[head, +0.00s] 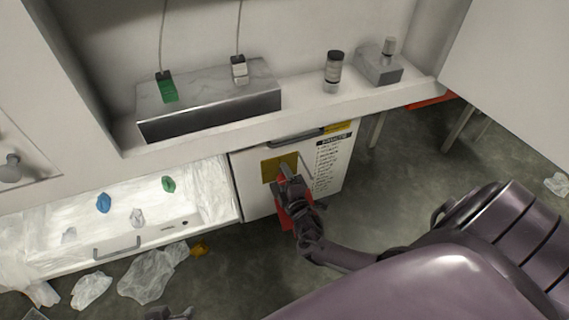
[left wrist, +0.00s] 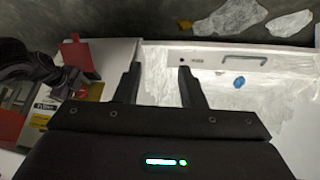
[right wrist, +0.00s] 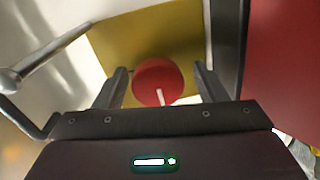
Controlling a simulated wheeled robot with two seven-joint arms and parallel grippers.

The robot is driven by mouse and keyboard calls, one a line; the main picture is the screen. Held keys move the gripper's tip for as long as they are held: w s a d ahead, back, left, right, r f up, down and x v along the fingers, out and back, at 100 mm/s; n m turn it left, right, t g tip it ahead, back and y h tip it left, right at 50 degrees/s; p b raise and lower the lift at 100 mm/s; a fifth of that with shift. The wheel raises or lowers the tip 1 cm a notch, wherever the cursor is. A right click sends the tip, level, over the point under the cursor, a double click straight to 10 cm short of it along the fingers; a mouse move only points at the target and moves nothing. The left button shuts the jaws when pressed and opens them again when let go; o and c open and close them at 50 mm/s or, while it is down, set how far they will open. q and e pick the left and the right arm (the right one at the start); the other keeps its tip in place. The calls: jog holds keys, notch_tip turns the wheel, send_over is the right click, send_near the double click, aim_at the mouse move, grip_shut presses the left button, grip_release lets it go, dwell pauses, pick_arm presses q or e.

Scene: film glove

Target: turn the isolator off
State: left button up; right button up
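The isolator is a round red knob (right wrist: 158,80) with a white mark, on a yellow plate (right wrist: 125,45) in the right wrist view. The mark points down, slightly right, in that picture. The yellow plate also shows on the cabinet front (head: 270,168) in the head view, where my gripper hides the knob. My right gripper (right wrist: 162,88) is open, one finger on each side of the knob; I cannot tell whether they touch it. My left gripper (left wrist: 158,75) is open and empty, and barely shows at the bottom edge of the head view (head: 170,313).
A red panel (right wrist: 285,60) stands beside my right gripper. A metal bar handle (right wrist: 45,55) is at its other side. A lit open drawer (head: 75,262) with small coloured pieces is left of the cabinet. Crumpled plastic (head: 152,272) lies on the floor.

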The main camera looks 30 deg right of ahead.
jog(key=shift+s+r, duration=0.1)
jog(key=shift+s, duration=0.25)
pick_arm(q)
jog(key=a+p, duration=0.1)
jog(key=s+a+g+y+p, duration=0.1)
jog(key=shift+a+r+n, duration=0.15)
jog(key=shift+a+n, duration=0.15)
pick_arm(e)
jog(key=v, duration=0.7)
jog(key=shift+a, duration=0.1)
